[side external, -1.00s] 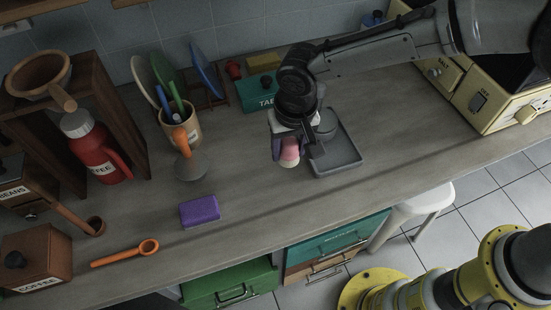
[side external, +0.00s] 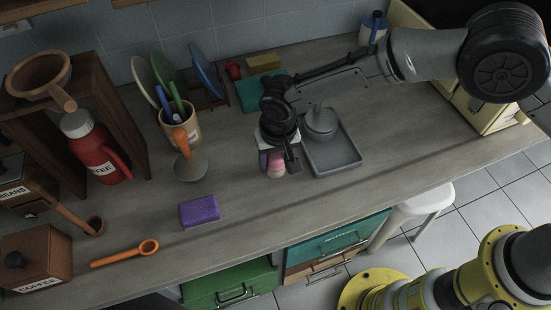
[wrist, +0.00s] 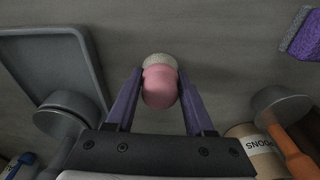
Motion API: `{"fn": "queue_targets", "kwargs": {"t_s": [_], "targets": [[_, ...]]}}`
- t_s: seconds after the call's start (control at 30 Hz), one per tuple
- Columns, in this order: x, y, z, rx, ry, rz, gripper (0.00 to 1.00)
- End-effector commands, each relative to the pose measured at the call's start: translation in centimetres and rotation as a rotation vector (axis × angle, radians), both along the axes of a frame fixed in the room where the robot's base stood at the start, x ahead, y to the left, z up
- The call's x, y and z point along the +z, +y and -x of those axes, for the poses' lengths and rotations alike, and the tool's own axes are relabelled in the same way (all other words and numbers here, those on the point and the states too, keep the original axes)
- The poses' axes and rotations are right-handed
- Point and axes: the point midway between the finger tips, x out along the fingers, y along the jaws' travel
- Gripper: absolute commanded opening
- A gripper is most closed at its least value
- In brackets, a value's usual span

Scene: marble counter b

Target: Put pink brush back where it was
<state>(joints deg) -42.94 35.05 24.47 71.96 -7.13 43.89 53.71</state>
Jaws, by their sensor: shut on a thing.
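The pink brush (wrist: 160,87) has a rounded pink handle and pale bristles. It also shows in the side external view (side external: 276,168), under my gripper. My gripper (wrist: 158,100) has purple fingers shut on the pink part, one finger on each side. In the side external view my gripper (side external: 273,160) hangs over the counter just left of the grey tray. The bristle end points away from my wrist. I cannot tell whether the brush touches the counter.
The grey tray (side external: 345,158) holds a grey round-bodied object (side external: 320,122). A purple sponge (side external: 200,211) lies front left. An orange spoon (side external: 125,254) lies farther left. A utensil crock (side external: 182,128) stands behind left, with a grey-headed, orange-handled tool (side external: 191,168) beside it. Counter between sponge and tray is clear.

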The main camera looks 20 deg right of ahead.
Motion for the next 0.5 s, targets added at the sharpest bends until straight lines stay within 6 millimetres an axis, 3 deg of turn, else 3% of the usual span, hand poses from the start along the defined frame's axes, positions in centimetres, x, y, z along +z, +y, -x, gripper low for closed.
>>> {"fn": "queue_targets", "kwargs": {"t_s": [0.03,0.07,0.2,0.5], "targets": [[-0.20,-0.02,0.01,0.000,0.001,0.001,0.01],[-0.20,-0.02,0.02,0.000,0.001,0.001,0.57],[-0.17,-0.01,0.01,0.000,0.000,0.001,0.82],[-0.08,0.00,0.01,0.000,0.000,0.000,0.83]]}}
